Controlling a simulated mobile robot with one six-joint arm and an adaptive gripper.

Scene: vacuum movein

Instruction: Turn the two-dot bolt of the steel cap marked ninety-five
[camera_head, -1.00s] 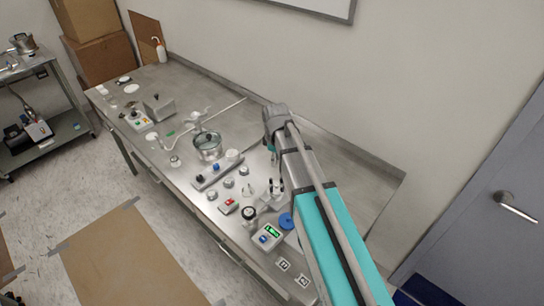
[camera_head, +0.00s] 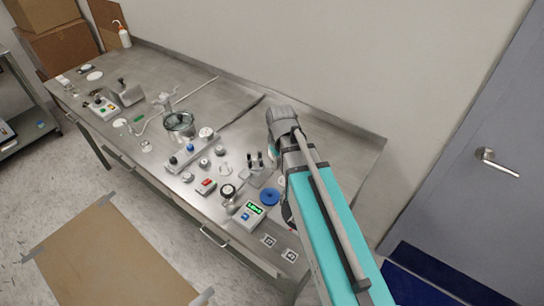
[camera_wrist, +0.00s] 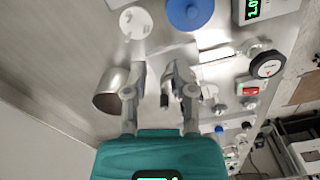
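My gripper (camera_wrist: 157,72) is above the bench in the wrist view, its two grey fingers apart and nothing visible between their tips. In the head view my arm reaches over the right part of the bench, and the gripper end is too small to read. Several small steel knobs or caps (camera_head: 205,163) stand in the middle of the bench. No number or dot marks can be read on them, so I cannot tell which is the steel cap marked ninety-five, or see its two-dot bolt. A steel cylinder (camera_wrist: 108,94) is left of my fingers.
Near my gripper are a blue disc (camera_wrist: 190,12), a white disc (camera_wrist: 135,22), a box with a green display (camera_head: 250,214), a round gauge (camera_wrist: 268,65) and a red-button box (camera_head: 206,186). A glass-lidded vessel (camera_head: 180,124) stands farther left. The bench's right back area is bare.

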